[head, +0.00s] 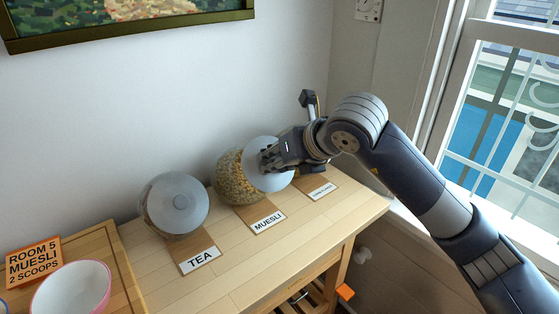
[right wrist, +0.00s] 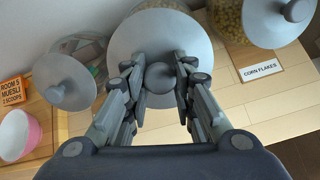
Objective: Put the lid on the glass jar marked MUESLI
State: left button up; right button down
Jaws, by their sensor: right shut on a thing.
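The MUESLI jar (head: 234,180) is a glass jar of brown flakes standing behind its MUESLI label (head: 268,219). My right gripper (head: 270,160) is shut on the knob of a round grey lid (head: 268,178). The lid covers the right part of the jar in the head view. In the right wrist view my right gripper (right wrist: 160,80) has its fingers on both sides of the knob, with the lid (right wrist: 140,45) beneath. The jar's mouth is hidden by the lid, so I cannot tell whether lid and rim touch. My left gripper is not in view.
The lidded TEA jar (head: 160,222) stands left. A lidded jar (right wrist: 228,20) stands by the CORN FLAKES label (right wrist: 266,70), right in the wrist view. A wooden tray (head: 122,270) holds a pink bowl (head: 72,292) and an orange card (head: 34,262). The wall is close behind.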

jog(key=shift+w+a+f, duration=0.2)
jog(key=shift+w+f, duration=0.1)
jog(key=shift+f, duration=0.1)
jog(key=x, duration=0.3)
jog(key=shift+b, duration=0.35)
jog(key=shift+w+a+f+b, duration=0.25)
jog(key=shift+w+f+b, duration=0.1)
jog(key=shift+b, duration=0.1)
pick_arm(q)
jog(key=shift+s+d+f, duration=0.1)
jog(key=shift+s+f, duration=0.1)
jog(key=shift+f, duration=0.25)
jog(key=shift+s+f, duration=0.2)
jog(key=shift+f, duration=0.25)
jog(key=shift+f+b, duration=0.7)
pick_arm(e)
jog(key=shift+w+a, duration=0.1)
jog(key=shift+w, duration=0.05)
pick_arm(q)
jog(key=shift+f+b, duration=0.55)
pick_arm(e)
jog(key=shift+x, duration=0.8)
jog(key=c, duration=1.2)
grip_release()
jog(key=shift+c, duration=0.2)
